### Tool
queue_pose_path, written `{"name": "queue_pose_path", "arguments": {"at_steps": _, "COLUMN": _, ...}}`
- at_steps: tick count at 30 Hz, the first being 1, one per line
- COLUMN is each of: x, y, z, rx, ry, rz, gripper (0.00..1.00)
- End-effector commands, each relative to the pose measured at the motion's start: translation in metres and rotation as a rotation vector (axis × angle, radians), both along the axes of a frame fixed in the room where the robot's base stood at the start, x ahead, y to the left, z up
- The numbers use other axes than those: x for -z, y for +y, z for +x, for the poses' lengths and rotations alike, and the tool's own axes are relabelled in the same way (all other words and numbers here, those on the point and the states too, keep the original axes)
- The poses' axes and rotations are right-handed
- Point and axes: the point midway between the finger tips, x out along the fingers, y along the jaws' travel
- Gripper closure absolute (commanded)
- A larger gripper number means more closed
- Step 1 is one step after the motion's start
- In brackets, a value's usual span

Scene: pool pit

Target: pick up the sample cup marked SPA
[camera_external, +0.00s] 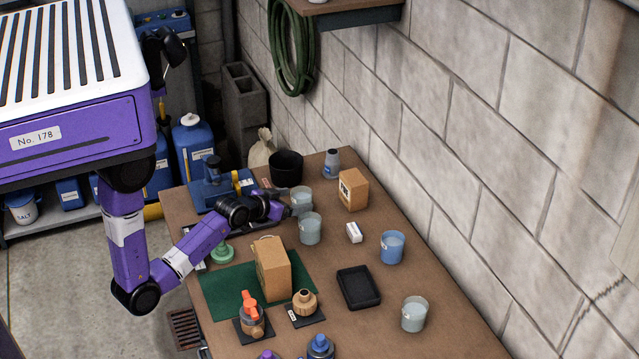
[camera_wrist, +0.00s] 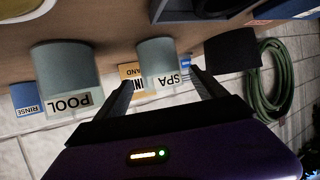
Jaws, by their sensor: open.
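The sample cup marked SPA (camera_wrist: 158,58) is a grey-green cup with a white label, and it appears upside down in the wrist view. In the external view it stands upright on the table (camera_external: 301,194), just beyond my gripper (camera_external: 289,207). In the wrist view my gripper (camera_wrist: 164,82) is open and empty, with one finger on each side of the cup in the picture. I cannot tell how far the fingers reach around it. The cup marked POOL (camera_wrist: 66,75) stands beside it, and also shows in the external view (camera_external: 310,229).
The blue RINSE cup (camera_external: 392,246) and another cup (camera_external: 414,314) stand further right. A black pot (camera_external: 286,168) and a cardboard box (camera_external: 353,189) are close behind the SPA cup. A larger box (camera_external: 271,268) stands on the green mat (camera_external: 222,288). A block wall (camera_external: 470,140) runs behind.

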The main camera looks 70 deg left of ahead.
Motion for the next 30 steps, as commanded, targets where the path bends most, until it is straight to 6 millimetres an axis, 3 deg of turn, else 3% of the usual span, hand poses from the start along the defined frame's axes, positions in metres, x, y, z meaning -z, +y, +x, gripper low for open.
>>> {"name": "queue_pose_path", "arguments": {"at_steps": 16, "x": 0.02, "y": 0.026, "z": 0.052, "rx": 0.001, "ry": -0.003, "rz": 0.002, "gripper": 0.19}}
{"name": "queue_pose_path", "arguments": {"at_steps": 26, "x": 0.024, "y": 0.028, "z": 0.058, "rx": 0.002, "ry": -0.004, "rz": 0.002, "gripper": 0.19}}
{"name": "queue_pose_path", "arguments": {"at_steps": 30, "x": 0.024, "y": 0.028, "z": 0.058, "rx": 0.002, "ry": -0.004, "rz": 0.002, "gripper": 0.45}}
